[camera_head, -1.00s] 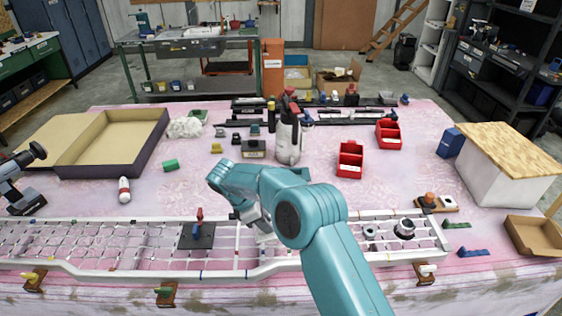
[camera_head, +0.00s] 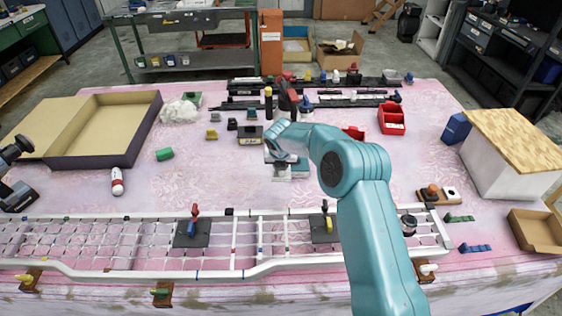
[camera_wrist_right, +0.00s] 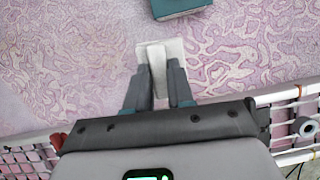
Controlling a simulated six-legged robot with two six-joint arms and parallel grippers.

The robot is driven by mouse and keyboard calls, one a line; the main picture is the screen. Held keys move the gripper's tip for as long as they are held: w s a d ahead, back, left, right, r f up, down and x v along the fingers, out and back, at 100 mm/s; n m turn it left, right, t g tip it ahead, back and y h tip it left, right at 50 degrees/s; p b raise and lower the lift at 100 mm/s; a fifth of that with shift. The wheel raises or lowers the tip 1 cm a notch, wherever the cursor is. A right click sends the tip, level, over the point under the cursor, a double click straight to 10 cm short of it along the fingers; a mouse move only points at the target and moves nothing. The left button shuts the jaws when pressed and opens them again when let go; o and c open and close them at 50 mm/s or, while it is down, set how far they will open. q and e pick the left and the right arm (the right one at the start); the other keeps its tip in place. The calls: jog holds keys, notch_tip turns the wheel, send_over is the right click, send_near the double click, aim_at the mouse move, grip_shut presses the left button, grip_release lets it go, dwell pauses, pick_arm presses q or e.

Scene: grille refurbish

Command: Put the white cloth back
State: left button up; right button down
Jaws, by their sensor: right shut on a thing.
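My right gripper (camera_wrist_right: 157,70) is shut on a small flat white piece with a raised ridge, which looks like the white cloth (camera_wrist_right: 152,48). In the head view my right gripper (camera_head: 280,157) is over the middle of the pink table, beyond the grille (camera_head: 248,262). Whether the cloth touches the table I cannot tell. A teal block (camera_wrist_right: 180,8) lies just beyond the cloth in the wrist view. A crumpled white bundle (camera_head: 180,111) lies at the back left of the table. My left gripper is not in view.
Two dark pads, one (camera_head: 192,233) with a red-and-blue tool and one with a yellow tool (camera_head: 326,216), sit on the grille. An open cardboard box (camera_head: 112,148) is at left. A red bin (camera_head: 392,118) stands at back right.

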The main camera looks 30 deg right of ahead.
aim_at(280, 177)
jog(key=shift+a+r, duration=0.1)
jog(key=shift+a, duration=0.05)
jog(key=shift+s+a+r, duration=0.1)
jog(key=shift+a+r, duration=0.05)
jog(key=shift+s, duration=0.15)
jog(key=shift+f+b, duration=0.35)
jog(key=shift+f, duration=0.2)
jog(key=shift+w+f, duration=0.2)
jog(key=shift+f, duration=0.2)
jog(key=shift+f+b, duration=0.25)
jog(key=shift+b, duration=0.2)
jog(key=shift+s+f+b, duration=0.2)
jog(key=shift+f+b, duration=0.25)
jog(key=shift+f, duration=0.1)
jog(key=shift+w+f+b, duration=0.2)
jog(key=shift+f+b, duration=0.45)
jog(key=shift+f, duration=0.45)
jog(key=shift+s+f+b, duration=0.15)
jog(key=shift+f+b, duration=0.5)
jog(key=shift+f, duration=0.2)
notch_tip(280, 177, down, 4)
jog(key=b, duration=0.2)
jog(key=shift+r+b, duration=0.1)
jog(key=shift+b, duration=0.2)
jog(key=shift+f+b, duration=0.75)
jog(key=shift+f, duration=0.45)
